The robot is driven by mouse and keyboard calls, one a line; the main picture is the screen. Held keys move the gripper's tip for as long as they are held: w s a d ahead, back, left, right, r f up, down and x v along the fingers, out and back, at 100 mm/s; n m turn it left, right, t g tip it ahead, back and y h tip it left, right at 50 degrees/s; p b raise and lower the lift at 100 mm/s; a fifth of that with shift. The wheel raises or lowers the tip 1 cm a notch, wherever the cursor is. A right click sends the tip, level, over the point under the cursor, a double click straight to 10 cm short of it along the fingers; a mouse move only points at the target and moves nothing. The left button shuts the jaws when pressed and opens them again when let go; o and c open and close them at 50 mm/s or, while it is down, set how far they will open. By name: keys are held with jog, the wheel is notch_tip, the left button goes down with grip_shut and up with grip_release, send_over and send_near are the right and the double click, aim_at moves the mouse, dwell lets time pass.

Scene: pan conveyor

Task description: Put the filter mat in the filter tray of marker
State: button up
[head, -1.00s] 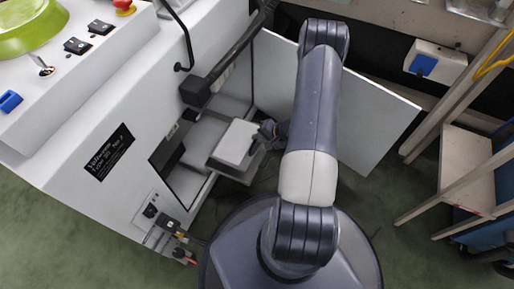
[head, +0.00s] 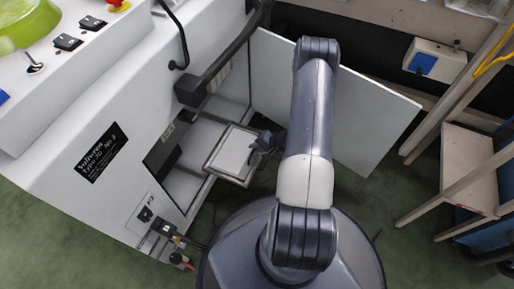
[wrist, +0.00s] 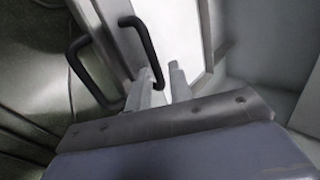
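The white, flat filter mat (head: 233,152) lies inside the grey filter tray (head: 210,166), with the tray's rim showing around it. The tray is drawn out of the lower opening of the white machine. My gripper (head: 256,150) is at the mat's right edge. In the wrist view, the two fingertips (wrist: 164,70) stand apart with a gap between them, just at the white mat (wrist: 178,30). The tray's rim (wrist: 120,45) and a black handle (wrist: 146,48) are close by on the left. Whether the fingertips touch the mat is unclear.
The machine's white front (head: 85,190) stands left of the tray, with a dark bar and block (head: 192,91) above it. An open white door panel (head: 355,130) is behind my arm. A wooden rack (head: 470,170) stands at right. Green floor is clear in front.

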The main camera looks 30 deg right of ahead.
jog(key=shift+o, duration=0.9)
jog(key=shift+r, duration=0.1)
jog(key=p+v, duration=0.4)
jog(key=v, duration=0.8)
jog(key=shift+c, duration=0.4)
